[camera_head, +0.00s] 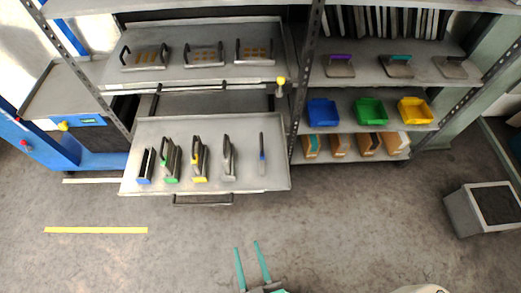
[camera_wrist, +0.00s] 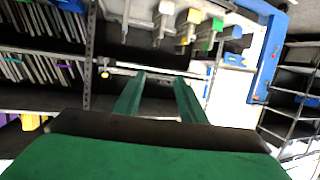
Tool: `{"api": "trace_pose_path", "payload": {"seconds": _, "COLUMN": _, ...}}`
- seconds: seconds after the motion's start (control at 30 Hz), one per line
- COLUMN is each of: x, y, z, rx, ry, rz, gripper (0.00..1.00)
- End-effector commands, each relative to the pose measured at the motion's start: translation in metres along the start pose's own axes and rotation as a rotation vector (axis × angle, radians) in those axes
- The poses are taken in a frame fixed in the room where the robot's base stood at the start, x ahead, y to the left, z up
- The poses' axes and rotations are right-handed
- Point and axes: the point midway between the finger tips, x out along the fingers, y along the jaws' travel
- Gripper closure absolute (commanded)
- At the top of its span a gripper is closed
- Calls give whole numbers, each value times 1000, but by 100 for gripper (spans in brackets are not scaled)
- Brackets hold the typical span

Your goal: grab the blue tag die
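The blue tag die (camera_head: 145,166) stands upright at the left end of a pulled-out drawer (camera_head: 275,178), with a small blue tag at its front foot. A green-tagged die (camera_head: 171,160) and a yellow-tagged die (camera_head: 199,158) stand to its right. My gripper (camera_head: 246,244) is over the floor in front of the drawer, right of and well apart from the blue tag die. Its two green fingers are spread with nothing between them, as the wrist view also shows (camera_wrist: 160,76).
A grey-tagged die (camera_head: 228,158) and a thin blue-marked piece (camera_head: 262,150) stand farther right on the drawer. A drawer handle (camera_head: 203,203) juts out in front. Blue (camera_head: 322,112), green (camera_head: 370,112) and yellow (camera_head: 416,111) bins fill the right shelf. The floor before the drawer is clear.

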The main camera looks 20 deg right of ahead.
Motion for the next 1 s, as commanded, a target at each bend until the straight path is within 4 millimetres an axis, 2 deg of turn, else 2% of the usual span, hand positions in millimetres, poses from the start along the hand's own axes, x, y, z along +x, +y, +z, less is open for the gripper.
{"api": "trace_pose_path", "payload": {"seconds": 0.03, "x": 19, "y": 5, "z": 7, "rx": -5, "ry": 1, "rz": 8, "gripper": 62}}
{"api": "trace_pose_path", "payload": {"seconds": 0.2, "x": 79, "y": 27, "z": 33, "rx": -16, "ry": -25, "rz": 42, "gripper": 62}}
{"api": "trace_pose_path", "payload": {"seconds": 0.47, "x": 178, "y": 70, "z": 51, "rx": -2, "ry": -65, "rz": 115, "gripper": 62}}
{"api": "trace_pose_path", "payload": {"seconds": 0.7, "x": 268, "y": 112, "z": 44, "rx": 42, "ry": -100, "rz": 185, "gripper": 62}}
{"api": "trace_pose_path", "payload": {"seconds": 0.8, "x": 298, "y": 126, "z": 38, "rx": 65, "ry": -114, "rz": 207, "gripper": 62}}
{"api": "trace_pose_path", "payload": {"seconds": 0.9, "x": 321, "y": 136, "z": 31, "rx": 85, "ry": -124, "rz": 223, "gripper": 62}}
{"api": "trace_pose_path", "payload": {"seconds": 1.0, "x": 336, "y": 143, "z": 26, "rx": 99, "ry": -132, "rz": 233, "gripper": 62}}
